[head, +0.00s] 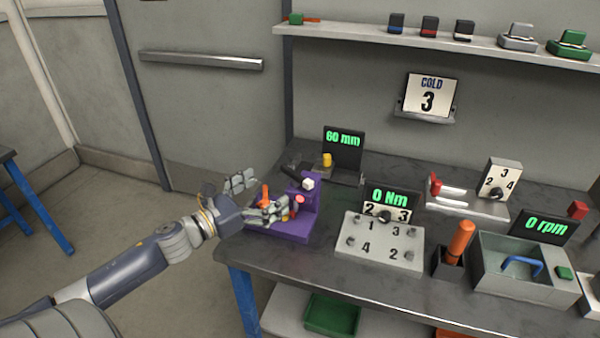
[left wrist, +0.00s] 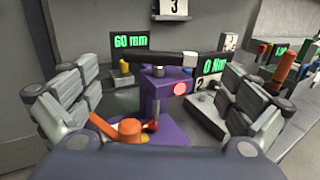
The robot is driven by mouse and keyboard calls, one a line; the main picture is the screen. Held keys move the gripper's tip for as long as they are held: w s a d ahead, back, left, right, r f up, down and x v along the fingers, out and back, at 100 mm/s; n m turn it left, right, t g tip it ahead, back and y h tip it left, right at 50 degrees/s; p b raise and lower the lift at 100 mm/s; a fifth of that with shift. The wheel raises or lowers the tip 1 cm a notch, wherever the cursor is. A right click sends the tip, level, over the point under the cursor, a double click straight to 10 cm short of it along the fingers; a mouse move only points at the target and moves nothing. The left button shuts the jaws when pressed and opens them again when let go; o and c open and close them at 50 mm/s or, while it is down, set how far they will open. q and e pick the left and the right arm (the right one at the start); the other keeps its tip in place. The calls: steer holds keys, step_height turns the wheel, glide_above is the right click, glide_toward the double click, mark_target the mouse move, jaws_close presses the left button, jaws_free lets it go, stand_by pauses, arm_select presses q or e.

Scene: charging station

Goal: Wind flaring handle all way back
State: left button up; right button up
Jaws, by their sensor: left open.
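A purple flaring tool (head: 283,231) stands at the left end of the workbench. A black bar handle (head: 295,177) with a pale end crosses its top. In the left wrist view this handle (left wrist: 175,57) lies nearly level across the purple post (left wrist: 165,103), which has a red round button. An orange lever (left wrist: 119,129) sits low at the front of the tool. My left gripper (head: 258,198) is open at the tool's left side, its fingers spread on either side of it in the wrist view. I see nothing held between them. My right gripper is not in view.
A 60 mm display (head: 343,140) stands behind the tool. A 0 Nm display (head: 391,201) and a numbered plate (head: 372,256) are to its right. Farther right are an orange-handled tool (head: 460,240) and a grey bin (head: 525,283). The floor at left is clear.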

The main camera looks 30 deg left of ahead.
mark_target(293, 176)
arm_select(q)
steer(key=p+x, duration=0.1)
steer(key=x, duration=0.6)
steer(key=shift+w, duration=0.2)
steer(key=shift+p+x, duration=0.3)
steer(key=shift+x, duration=0.65)
steer(key=shift+f, duration=0.1)
steer(key=c, duration=0.8)
